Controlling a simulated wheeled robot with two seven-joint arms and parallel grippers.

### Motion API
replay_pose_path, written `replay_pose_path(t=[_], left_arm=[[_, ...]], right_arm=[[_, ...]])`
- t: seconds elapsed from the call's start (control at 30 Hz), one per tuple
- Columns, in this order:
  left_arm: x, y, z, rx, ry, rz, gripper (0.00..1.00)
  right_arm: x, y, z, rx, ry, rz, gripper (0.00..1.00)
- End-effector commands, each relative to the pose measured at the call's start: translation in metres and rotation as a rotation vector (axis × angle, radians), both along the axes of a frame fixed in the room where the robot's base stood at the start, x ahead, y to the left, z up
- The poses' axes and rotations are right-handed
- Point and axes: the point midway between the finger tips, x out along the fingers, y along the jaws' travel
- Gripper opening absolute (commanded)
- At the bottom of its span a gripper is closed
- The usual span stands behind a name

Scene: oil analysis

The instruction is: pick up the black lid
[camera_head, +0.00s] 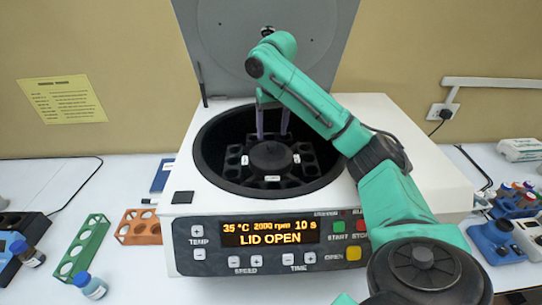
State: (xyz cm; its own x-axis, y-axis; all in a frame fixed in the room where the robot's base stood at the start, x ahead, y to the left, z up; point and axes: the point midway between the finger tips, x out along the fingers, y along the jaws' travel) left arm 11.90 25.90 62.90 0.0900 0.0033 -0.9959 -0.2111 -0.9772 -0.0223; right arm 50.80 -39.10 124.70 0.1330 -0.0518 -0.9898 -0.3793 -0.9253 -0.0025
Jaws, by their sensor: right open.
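A white centrifuge (420,130) stands open on the table, its grey cover (225,50) raised at the back. Its display reads "LID OPEN". Inside the dark bowl sits a black rotor (310,170) with several slots and small white labels. A black round piece (270,156) is at the rotor's centre; I cannot tell if it is the black lid. My right gripper (272,135) points down into the bowl behind this piece. Its two purple fingers are apart, with nothing visible between them. My left gripper is not in view.
A green rack (84,248) and an orange rack (139,227) stand left of the centrifuge. Blue holders (497,242) stand at the right. My right arm crosses the centrifuge's right side.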

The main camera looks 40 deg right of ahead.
Motion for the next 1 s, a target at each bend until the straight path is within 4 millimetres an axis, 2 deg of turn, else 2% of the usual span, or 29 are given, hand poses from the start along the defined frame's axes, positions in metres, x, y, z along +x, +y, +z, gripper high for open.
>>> replay_pose_path(t=[0.07,0.17,0.23,0.33,0.5,0.57,0.6,0.7,1.0], left_arm=[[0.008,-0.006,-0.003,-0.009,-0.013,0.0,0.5],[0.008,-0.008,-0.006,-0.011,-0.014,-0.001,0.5],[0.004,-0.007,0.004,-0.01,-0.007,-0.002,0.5],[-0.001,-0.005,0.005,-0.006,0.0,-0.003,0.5],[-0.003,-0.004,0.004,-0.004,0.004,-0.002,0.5],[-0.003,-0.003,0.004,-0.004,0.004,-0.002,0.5],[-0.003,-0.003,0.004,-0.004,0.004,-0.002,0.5],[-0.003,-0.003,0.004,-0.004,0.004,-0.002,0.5],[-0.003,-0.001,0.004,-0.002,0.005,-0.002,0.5]], right_arm=[[0.002,0.0,-0.014,0.003,0.004,0.001,0.7],[0.007,-0.003,-0.034,0.005,0.005,0.0,0.7],[0.008,-0.006,-0.039,-0.001,0.005,-0.002,0.7],[0.009,-0.006,-0.049,0.0,0.001,-0.001,0.7],[0.01,-0.005,-0.05,0.001,0.001,-0.001,0.7],[0.01,-0.005,-0.05,0.001,0.001,-0.001,0.47],[0.01,-0.005,-0.05,0.0,0.001,0.0,0.32],[0.01,-0.005,-0.05,0.0,0.001,0.0,0.0],[0.01,-0.005,-0.05,0.0,0.0,0.0,0.0]])
